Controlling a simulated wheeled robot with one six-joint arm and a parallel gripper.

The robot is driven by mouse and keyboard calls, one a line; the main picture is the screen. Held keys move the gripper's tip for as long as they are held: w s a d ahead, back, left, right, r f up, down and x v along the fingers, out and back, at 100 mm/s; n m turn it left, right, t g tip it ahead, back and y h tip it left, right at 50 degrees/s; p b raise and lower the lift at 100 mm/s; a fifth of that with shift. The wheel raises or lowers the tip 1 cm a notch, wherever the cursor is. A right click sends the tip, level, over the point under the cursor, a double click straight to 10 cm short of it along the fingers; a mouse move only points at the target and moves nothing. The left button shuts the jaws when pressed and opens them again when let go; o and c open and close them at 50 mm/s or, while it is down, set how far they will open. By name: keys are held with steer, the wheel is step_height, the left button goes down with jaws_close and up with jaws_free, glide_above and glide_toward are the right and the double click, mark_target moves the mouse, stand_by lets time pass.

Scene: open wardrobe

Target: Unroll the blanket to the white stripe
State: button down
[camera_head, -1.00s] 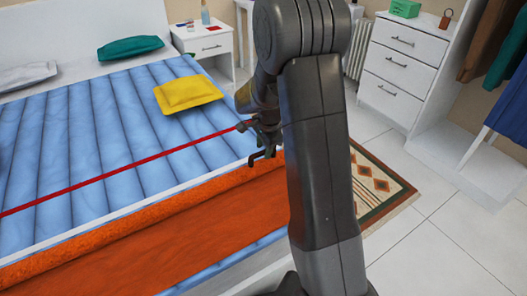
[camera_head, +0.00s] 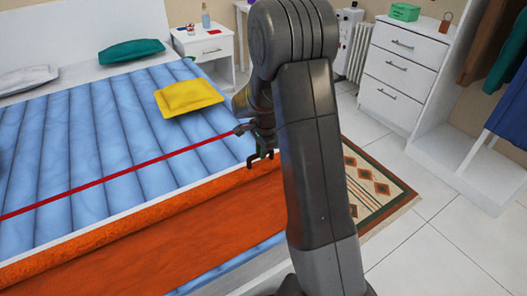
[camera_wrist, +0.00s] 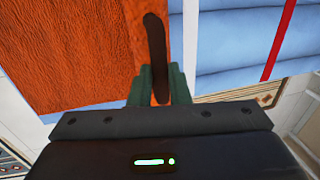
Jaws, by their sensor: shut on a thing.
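The orange blanket (camera_head: 120,255) lies along the near side of the bed, with a raised, brighter band on its far edge. The white stripe (camera_head: 130,211) runs along that edge, between the orange and the blue bedspread. In the wrist view the blanket (camera_wrist: 70,45) fills the left, and the white stripe (camera_wrist: 190,40) is just right of its edge. My gripper (camera_head: 262,158) is at the blanket's right end. In the wrist view its green fingers (camera_wrist: 158,85) are shut on a dark strip (camera_wrist: 156,35) at the blanket's edge. The fingertips' exact contact is partly hidden.
A red stripe (camera_head: 120,172) crosses the blue bedspread (camera_head: 90,130), farther from me than the white one. A yellow pillow (camera_head: 190,97) and a teal pillow (camera_head: 130,52) lie on it. A patterned rug (camera_head: 375,190) and bare tiles (camera_head: 430,250) are to the right, before a white drawer unit (camera_head: 405,70).

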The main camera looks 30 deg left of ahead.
steer(key=w+a+p, duration=0.1)
steer(key=w+a, duration=0.2)
steer(key=a, duration=0.3)
steer(key=shift+w+a+p, duration=0.2)
steer(key=shift+p, duration=0.15)
steer(key=c, duration=1.4)
jaws_free()
steer(key=shift+o, duration=0.2)
step_height(320, 180, up, 14)
steer(key=s+d+p, duration=0.1)
steer(key=d+p, duration=0.1)
steer(key=shift+d+f, duration=0.2)
steer(key=shift+s+f, duration=0.1)
